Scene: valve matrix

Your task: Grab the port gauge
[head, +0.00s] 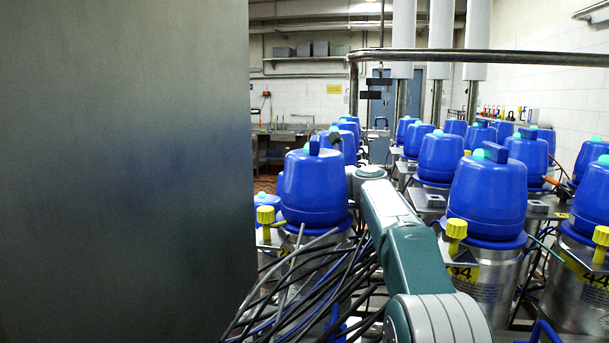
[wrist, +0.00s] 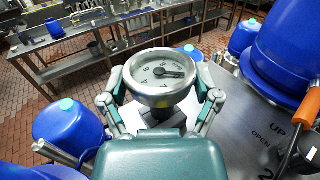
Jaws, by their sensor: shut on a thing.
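The port gauge (wrist: 161,73) is a round dial with a pale face, dark markings and a thick metal rim, in the middle of the wrist view. My gripper (wrist: 163,92) has one finger on each side of the gauge and is shut on it. The dial faces up toward the wrist camera. A dark stem shows below the rim, and its lower end is hidden behind my gripper's body. In the head view my arm reaches forward between the blue-capped valves, and I cannot make out the gauge or the fingers there.
Blue-capped valves (head: 487,190) stand close on both sides of my arm. Loose cables (head: 315,285) hang at its left. A large grey panel (head: 125,170) blocks the head view's left. An orange handle (wrist: 299,117) is at right in the wrist view, near a metal plate (wrist: 235,125).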

